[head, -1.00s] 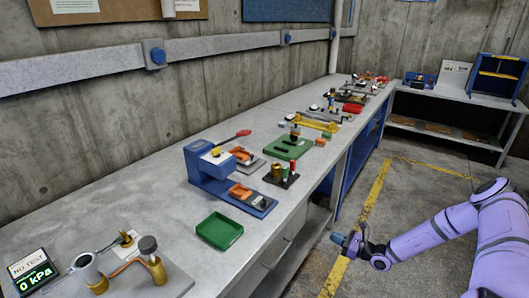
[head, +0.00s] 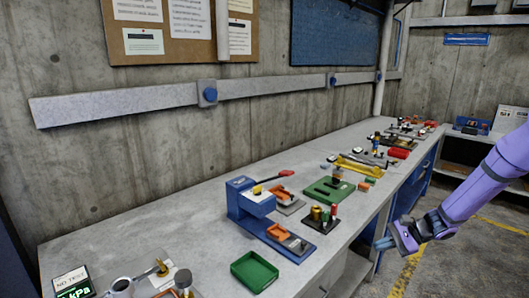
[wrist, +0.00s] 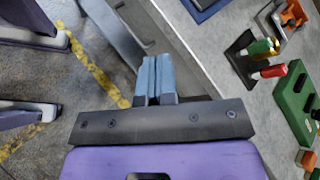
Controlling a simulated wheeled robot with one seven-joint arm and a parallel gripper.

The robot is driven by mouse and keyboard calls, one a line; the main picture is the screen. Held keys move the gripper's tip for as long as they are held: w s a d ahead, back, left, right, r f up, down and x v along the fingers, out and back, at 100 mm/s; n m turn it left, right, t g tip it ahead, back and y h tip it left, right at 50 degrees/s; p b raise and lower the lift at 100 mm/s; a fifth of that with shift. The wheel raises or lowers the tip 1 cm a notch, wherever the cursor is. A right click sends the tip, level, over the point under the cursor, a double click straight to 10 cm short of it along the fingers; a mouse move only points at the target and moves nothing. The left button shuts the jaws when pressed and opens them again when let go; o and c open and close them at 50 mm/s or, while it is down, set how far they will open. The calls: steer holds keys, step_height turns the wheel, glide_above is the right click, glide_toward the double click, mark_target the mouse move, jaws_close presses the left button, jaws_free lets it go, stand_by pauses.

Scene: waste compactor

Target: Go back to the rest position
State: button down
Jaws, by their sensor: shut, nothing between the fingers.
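My gripper (head: 384,243) hangs in the air off the front edge of the long grey workbench (head: 140,228), at the right of the head view. In the wrist view my gripper (wrist: 155,62) shows its two blue fingers side by side and touching, with nothing between them. It is apart from the bench and from everything on it. My purple arm reaches in from the right edge of the head view.
On the bench stand a blue press (head: 249,203), a green tray (head: 254,271), a green plate (head: 329,189) and a dark block with coloured pegs (head: 318,218). A pressure display (head: 73,285) is at the near left. The floor (head: 455,255) beside the bench is clear.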

steer(key=s+a+r+n+h, duration=0.3)
steer(key=s+r+n+h, duration=0.2)
steer(key=s+r, duration=0.8)
steer(key=s+a+r+n+h, duration=0.3)
steer(key=s+r+n+h, duration=0.35)
steer(key=r, duration=0.95)
steer(key=s+d+r+n+t, duration=0.1)
steer(key=s+r+t, duration=0.2)
steer(key=s, duration=0.9)
steer(key=shift+s+r+t+h, duration=0.3)
steer(key=shift+r+t+h, duration=0.1)
steer(key=shift+r, duration=0.4)
steer(key=shift+d, duration=0.1)
